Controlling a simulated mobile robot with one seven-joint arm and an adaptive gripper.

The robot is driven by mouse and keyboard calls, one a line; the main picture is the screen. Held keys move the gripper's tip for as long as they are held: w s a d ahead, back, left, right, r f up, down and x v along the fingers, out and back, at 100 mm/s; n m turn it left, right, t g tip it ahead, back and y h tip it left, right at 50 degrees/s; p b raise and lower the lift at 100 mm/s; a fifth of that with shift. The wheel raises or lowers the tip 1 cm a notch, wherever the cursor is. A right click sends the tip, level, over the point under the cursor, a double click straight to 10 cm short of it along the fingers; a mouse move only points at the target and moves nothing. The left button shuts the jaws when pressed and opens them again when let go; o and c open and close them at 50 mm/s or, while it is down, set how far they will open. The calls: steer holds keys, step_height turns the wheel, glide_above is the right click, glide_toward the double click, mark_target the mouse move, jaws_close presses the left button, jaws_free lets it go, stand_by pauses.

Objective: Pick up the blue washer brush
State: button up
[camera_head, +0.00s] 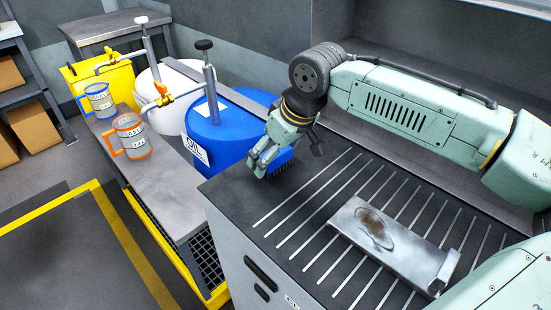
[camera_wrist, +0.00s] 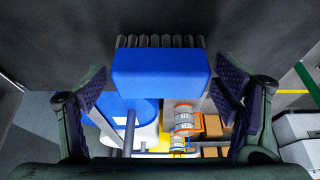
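The blue washer brush (camera_wrist: 160,73) is a blue block with a row of dark bristles. In the wrist view it sits in the middle, between my two fingers, with bristles toward the dark worktop. In the head view the brush (camera_head: 285,158) stands bristles down at the worktop's back left, partly hidden by my gripper (camera_head: 263,164). My gripper is open, one finger on each side of the brush. Small gaps seem to show between pads and block; contact cannot be confirmed.
The slotted dark worktop (camera_head: 330,180) bears a stained metal bracket (camera_head: 375,228) to the right. A blue oil drum (camera_head: 222,130) stands just behind the brush's left. Orange (camera_head: 128,137) and blue (camera_head: 99,101) jugs stand on the bench further left.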

steer(key=c, duration=1)
steer(key=shift+r, duration=0.1)
steer(key=shift+r, duration=0.45)
step_height(320, 180, up, 2)
steer(key=shift+r+b, duration=0.1)
steer(key=shift+b, duration=0.5)
steer(key=s+a+b, duration=0.1)
steer(key=s, duration=0.4)
steer(key=s+a+r+b, duration=0.1)
steer(key=s+a, duration=0.1)
steer(key=s, duration=0.3)
steer(key=s+a+b, duration=0.1)
steer(key=s, duration=0.4)
steer(key=shift+s+a+r+b, duration=0.2)
steer(key=shift+a+r+b, duration=0.05)
steer(key=shift+r+b, duration=0.15)
